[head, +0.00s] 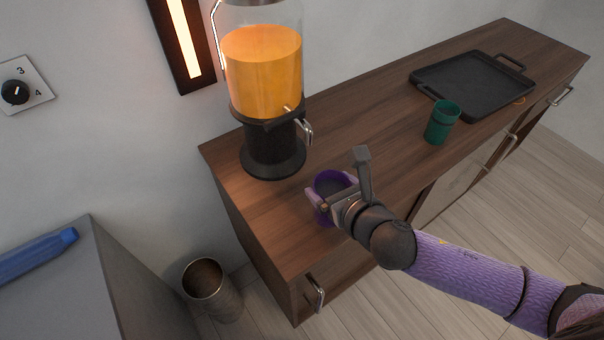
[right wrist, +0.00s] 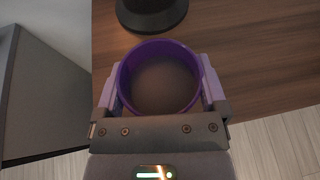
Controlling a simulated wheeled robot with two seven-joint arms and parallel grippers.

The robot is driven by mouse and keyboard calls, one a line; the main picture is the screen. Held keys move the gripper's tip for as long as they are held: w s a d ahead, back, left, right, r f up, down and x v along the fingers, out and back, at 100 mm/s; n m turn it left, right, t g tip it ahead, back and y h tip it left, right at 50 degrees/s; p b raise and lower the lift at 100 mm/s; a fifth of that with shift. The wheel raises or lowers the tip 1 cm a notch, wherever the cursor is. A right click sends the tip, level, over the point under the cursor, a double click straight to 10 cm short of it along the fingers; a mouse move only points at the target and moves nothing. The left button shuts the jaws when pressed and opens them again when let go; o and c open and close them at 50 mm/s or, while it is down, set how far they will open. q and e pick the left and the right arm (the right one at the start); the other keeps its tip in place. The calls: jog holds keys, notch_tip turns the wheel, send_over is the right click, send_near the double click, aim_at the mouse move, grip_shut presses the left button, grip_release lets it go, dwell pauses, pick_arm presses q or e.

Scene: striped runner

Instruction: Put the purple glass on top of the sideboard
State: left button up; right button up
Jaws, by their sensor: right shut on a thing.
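The purple glass (head: 324,183) is upright at the near left part of the sideboard (head: 375,133), just in front of the juice dispenser. My right gripper (head: 332,199) is shut on the glass, with one finger on each side of it. In the right wrist view the round purple rim of the glass (right wrist: 122,78) shows between the fingers of my right gripper (right wrist: 160,88), and the glass looks empty. Whether its base touches the wooden top (right wrist: 255,50) cannot be told. My left gripper is not in view.
A juice dispenser (head: 262,75) stands close behind the glass. A green cup (head: 442,122) and a black tray (head: 470,84) are further right on the sideboard. A bin (head: 208,283) stands on the floor at left, near a grey surface with a blue bottle (head: 38,256).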

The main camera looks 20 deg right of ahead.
jog(key=b+x, duration=0.1)
jog(key=x, duration=0.2)
jog(key=b+x, duration=0.1)
jog(key=x, duration=0.2)
jog(key=b+x, duration=0.1)
jog(key=x, duration=0.2)
jog(key=shift+f, duration=0.35)
jog(key=shift+r, duration=0.2)
jog(key=o, duration=1.3)
jog(key=shift+o, duration=0.2)
jog(key=shift+s+r, duration=0.1)
jog(key=p+v, duration=0.3)
jog(key=v, duration=0.8)
jog(key=shift+s+r+p, duration=0.15)
jog(key=shift+r+p, duration=0.05)
jog(key=shift+p, duration=0.1)
jog(key=shift+s, duration=0.15)
